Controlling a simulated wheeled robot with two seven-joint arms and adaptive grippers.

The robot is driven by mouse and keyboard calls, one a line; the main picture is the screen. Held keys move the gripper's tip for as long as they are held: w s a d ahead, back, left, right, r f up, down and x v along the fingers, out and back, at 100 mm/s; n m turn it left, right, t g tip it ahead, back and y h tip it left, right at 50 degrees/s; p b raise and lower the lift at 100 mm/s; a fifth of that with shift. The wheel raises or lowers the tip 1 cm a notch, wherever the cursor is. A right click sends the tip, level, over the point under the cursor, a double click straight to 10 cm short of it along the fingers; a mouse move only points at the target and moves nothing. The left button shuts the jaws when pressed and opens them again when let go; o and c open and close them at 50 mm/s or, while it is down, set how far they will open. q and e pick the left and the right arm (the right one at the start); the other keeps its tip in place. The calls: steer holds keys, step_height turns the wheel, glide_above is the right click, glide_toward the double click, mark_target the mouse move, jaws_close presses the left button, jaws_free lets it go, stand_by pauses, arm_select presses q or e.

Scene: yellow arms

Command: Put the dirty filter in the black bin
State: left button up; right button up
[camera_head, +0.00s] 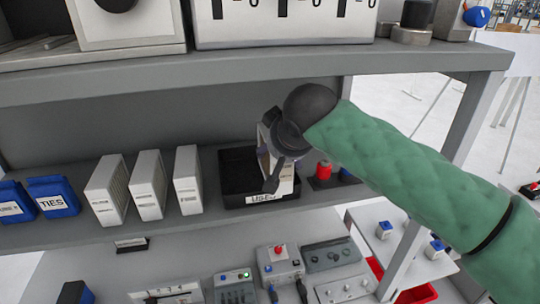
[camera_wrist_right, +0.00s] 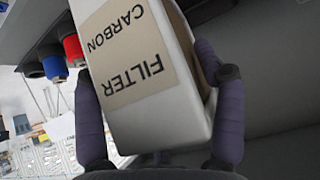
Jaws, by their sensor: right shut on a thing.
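The filter (camera_wrist_right: 180,110) in my right gripper (camera_wrist_right: 152,75) is a white block with a tan label reading "CARBON FILTER". The two purple fingers are closed on its sides. In the head view the filter (camera_head: 286,183) is mostly hidden behind my right gripper (camera_head: 272,158). It is upright at the right part of the black bin (camera_head: 232,172), which has a "USED" label on its front. I cannot tell whether it is inside the bin or touches its floor. My left gripper is in neither view.
Three white filter boxes (camera_head: 148,186) stand on the shelf left of the bin. Blue boxes, one reading "TIES" (camera_head: 53,196), stand further left. A red-topped item (camera_head: 323,171) is close to the bin's right. An upper shelf (camera_head: 240,72) overhangs; devices lie below.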

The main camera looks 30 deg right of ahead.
steer(key=w, duration=0.2)
steer(key=w+d, duration=0.1)
steer(key=w, duration=0.2)
steer(key=w+d, duration=0.1)
steer(key=w, duration=0.2)
steer(key=shift+d+r, duration=0.1)
steer(key=shift+w+d+f+b, duration=0.1)
steer(key=shift+f+b, duration=0.25)
steer(key=shift+f, duration=1.3)
steer(key=shift+w+f+b, duration=0.1)
steer(key=shift+f+b, duration=0.2)
steer(key=shift+f, duration=1.3)
steer(key=shift+w+f, duration=0.25)
steer(key=shift+s+f, duration=0.1)
steer(key=o, duration=1.4)
steer(key=shift+c, duration=0.2)
